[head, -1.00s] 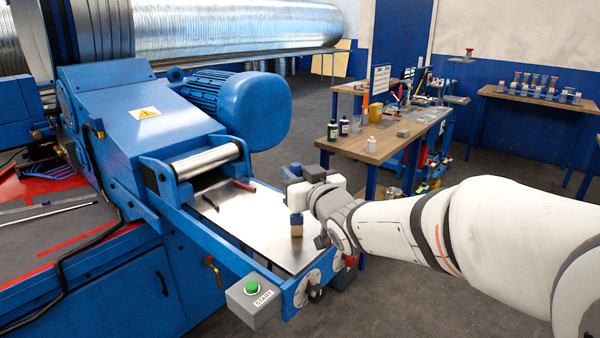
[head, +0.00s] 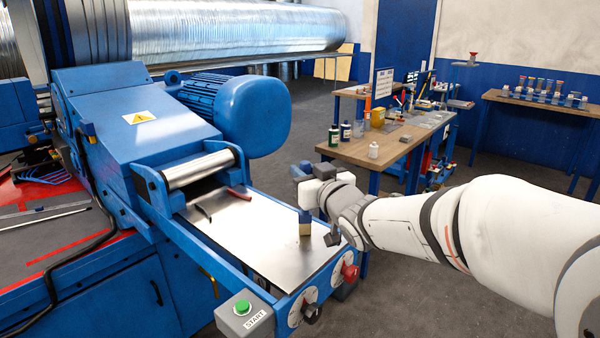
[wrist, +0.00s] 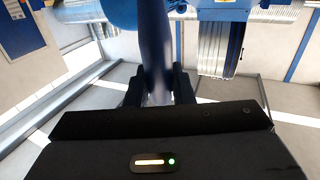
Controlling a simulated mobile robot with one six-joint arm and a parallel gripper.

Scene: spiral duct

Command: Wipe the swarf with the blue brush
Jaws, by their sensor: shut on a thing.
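The brush (head: 305,229) shows a dark blue upper part and tan bristles pointing down, over the right side of a shiny metal tray (head: 250,240). I cannot tell whether the bristles touch the tray. My gripper (head: 306,197) is shut on the brush above its bristles. In the wrist view, the blue handle (wrist: 154,50) runs up between the two dark fingers of my gripper (wrist: 158,88); the bristles are not visible there. No swarf can be made out clearly on the tray.
Knobs (head: 349,272) and a START box (head: 243,315) line the front edge. A wooden bench (head: 365,150) stands behind my arm.

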